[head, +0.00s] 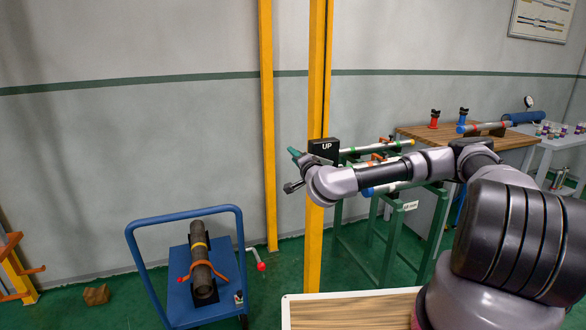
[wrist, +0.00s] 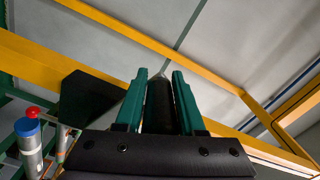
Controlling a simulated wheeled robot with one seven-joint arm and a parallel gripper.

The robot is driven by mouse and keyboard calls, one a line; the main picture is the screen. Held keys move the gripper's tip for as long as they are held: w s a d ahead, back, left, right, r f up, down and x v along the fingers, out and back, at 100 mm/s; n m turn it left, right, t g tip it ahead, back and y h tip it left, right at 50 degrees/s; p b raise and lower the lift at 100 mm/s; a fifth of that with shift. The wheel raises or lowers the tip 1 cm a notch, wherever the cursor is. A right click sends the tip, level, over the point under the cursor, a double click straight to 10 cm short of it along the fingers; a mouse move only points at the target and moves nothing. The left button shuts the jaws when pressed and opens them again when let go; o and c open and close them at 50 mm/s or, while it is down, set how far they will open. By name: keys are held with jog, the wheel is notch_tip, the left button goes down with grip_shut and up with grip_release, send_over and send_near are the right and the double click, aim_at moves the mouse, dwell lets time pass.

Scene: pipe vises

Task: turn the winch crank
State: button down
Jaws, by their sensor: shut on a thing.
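My gripper (head: 294,153) is raised beside the yellow post, left of a black box marked UP (head: 325,148). In the wrist view its green fingers (wrist: 160,80) are closed on a dark round handle (wrist: 160,105), which I take for the winch crank's grip. The handle points away from the palm between the fingers. The black box also shows in the wrist view (wrist: 88,97), left of the fingers. The rest of the crank is hidden behind my gripper and wrist in the head view.
A yellow post (head: 315,240) stands behind my wrist. A blue cart (head: 185,305) carrying a dark pipe (head: 201,265) is below left. A green rack (head: 390,245) with pipes stands right of the post, under my arm. A wood-topped table (head: 350,312) is in front.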

jog(key=shift+w+d+r+h, duration=0.15)
jog(key=shift+w+d+r, duration=0.05)
jog(key=shift+d+r, duration=0.25)
jog(key=shift+w+d+r+h, duration=0.15)
jog(key=shift+d+r, duration=0.15)
jog(key=shift+r, duration=0.2)
jog(key=shift+w+d+r, duration=0.1)
jog(key=shift+d+r, duration=0.25)
jog(key=c, duration=0.5)
grip_release()
jog(key=shift+d, duration=0.15)
